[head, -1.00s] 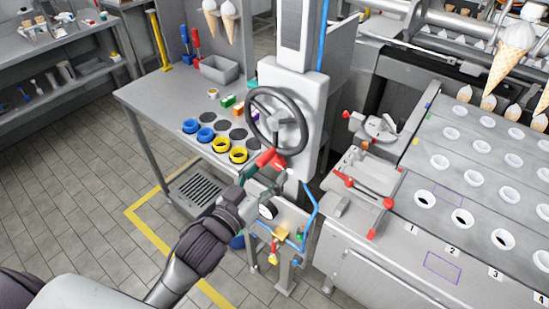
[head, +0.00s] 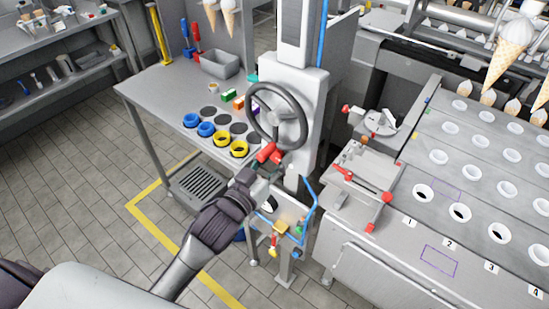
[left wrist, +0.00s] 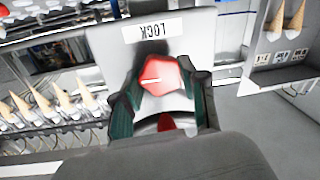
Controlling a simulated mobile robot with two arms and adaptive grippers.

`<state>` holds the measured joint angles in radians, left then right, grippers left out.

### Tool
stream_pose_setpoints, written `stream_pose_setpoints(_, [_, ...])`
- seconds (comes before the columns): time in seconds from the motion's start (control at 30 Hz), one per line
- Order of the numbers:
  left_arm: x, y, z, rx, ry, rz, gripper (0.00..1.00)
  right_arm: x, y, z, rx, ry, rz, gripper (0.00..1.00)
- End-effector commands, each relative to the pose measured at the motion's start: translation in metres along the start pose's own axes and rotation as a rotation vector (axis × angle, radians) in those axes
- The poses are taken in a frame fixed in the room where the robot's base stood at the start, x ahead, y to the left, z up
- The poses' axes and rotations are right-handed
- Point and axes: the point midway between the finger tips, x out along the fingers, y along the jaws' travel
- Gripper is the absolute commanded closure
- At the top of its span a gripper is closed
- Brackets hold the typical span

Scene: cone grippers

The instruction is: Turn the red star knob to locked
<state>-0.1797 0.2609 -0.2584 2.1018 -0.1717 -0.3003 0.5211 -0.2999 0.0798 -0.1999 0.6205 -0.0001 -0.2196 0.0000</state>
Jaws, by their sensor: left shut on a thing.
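The red star knob (left wrist: 162,77) sits below a white LOCK label (left wrist: 152,30), which reads upside down in the left wrist view. A white mark on the knob's face lies nearly level, left of its middle. My left gripper (left wrist: 163,90) has its dark green fingers on both sides of the knob and is shut on it. In the head view, the left gripper (head: 262,166) is at the red knob (head: 268,153), just below the handwheel; the fingers are partly hidden there. The right gripper is not in view.
A grey handwheel (head: 277,116) on a white column is just above the knob. A blue pipe and small valves (head: 284,238) lie below right. A table (head: 158,90) with blue and yellow rings is to the left. A red-handled fixture (head: 362,185) stands right.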

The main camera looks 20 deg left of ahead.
Motion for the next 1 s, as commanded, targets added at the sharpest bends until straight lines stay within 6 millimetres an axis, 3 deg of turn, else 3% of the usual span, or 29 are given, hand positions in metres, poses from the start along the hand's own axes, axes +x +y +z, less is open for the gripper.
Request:
stream_pose_setpoints(0.47, [0.0003,-0.0003,0.0000,0.147,0.013,0.001,0.92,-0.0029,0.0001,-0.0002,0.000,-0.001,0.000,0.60])
stream_pose_setpoints(1.0, [0.0003,-0.0005,0.0010,0.641,0.058,0.009,0.92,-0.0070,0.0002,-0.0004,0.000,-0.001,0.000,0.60])
